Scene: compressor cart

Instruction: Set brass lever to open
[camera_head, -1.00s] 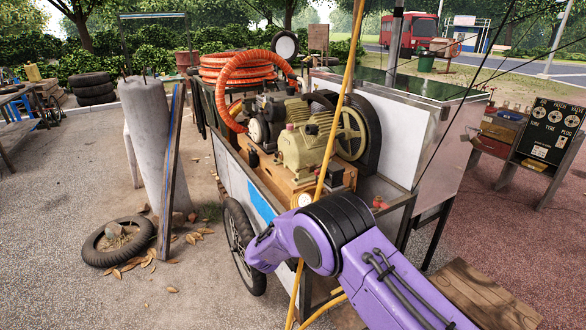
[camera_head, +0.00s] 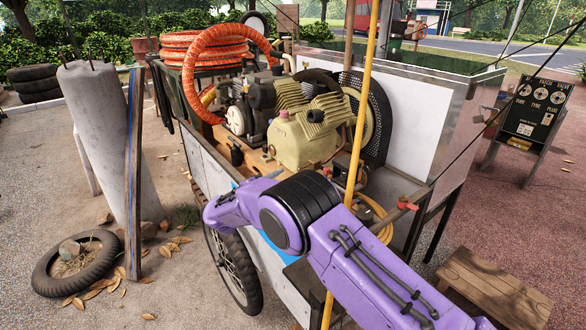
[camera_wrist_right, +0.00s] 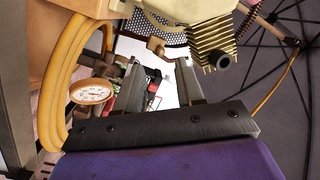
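A small brass-coloured piece (camera_wrist_right: 157,46), which looks like the brass lever, shows in the right wrist view just beyond my fingertips, below the finned compressor. I cannot tell its exact setting. My right gripper (camera_wrist_right: 160,76) is open, its two dark fingers apart with nothing between them, and the brass piece is not touched. In the head view my purple right arm crosses the front of the cart; its fingers and the brass lever are hidden there. A red-handled valve (camera_head: 405,205) sits at the cart's right front corner. My left gripper is not in view.
The compressor (camera_head: 305,135) stands on the cart, with an orange hose coil (camera_head: 190,50) behind. A yellow pole (camera_head: 361,110) rises close to my arm. A gauge (camera_wrist_right: 92,92) and a yellow hose (camera_wrist_right: 60,80) lie left of my fingers. A wooden stool (camera_head: 490,285) stands at lower right.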

